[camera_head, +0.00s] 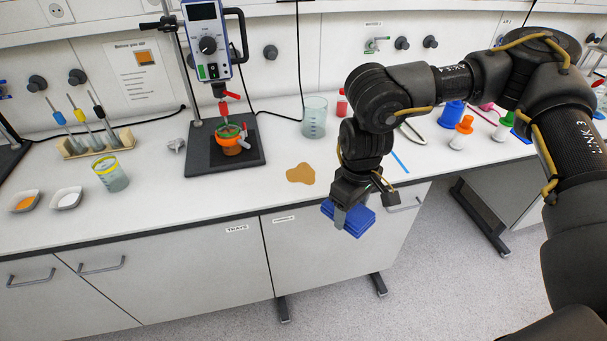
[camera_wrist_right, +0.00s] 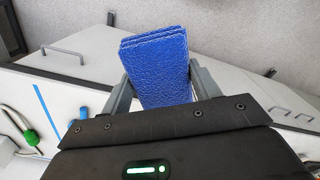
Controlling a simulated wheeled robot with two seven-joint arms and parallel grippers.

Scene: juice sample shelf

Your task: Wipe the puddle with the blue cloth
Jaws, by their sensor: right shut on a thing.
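The blue cloth (camera_head: 354,222) is a folded stack, held by my right gripper (camera_head: 343,208) in front of the bench's front edge. In the right wrist view the cloth (camera_wrist_right: 156,62) lies between the two fingers of my right gripper (camera_wrist_right: 155,85), which is shut on it. The puddle (camera_head: 300,174) is a small flat brown patch on the white bench top, left of and behind the gripper. The cloth and the puddle are apart. My left gripper is not in view.
A stirrer stand (camera_head: 222,160) with an orange-and-green vessel is left of the puddle. A clear beaker (camera_head: 314,120) stands behind it. The bench is bare just around the puddle.

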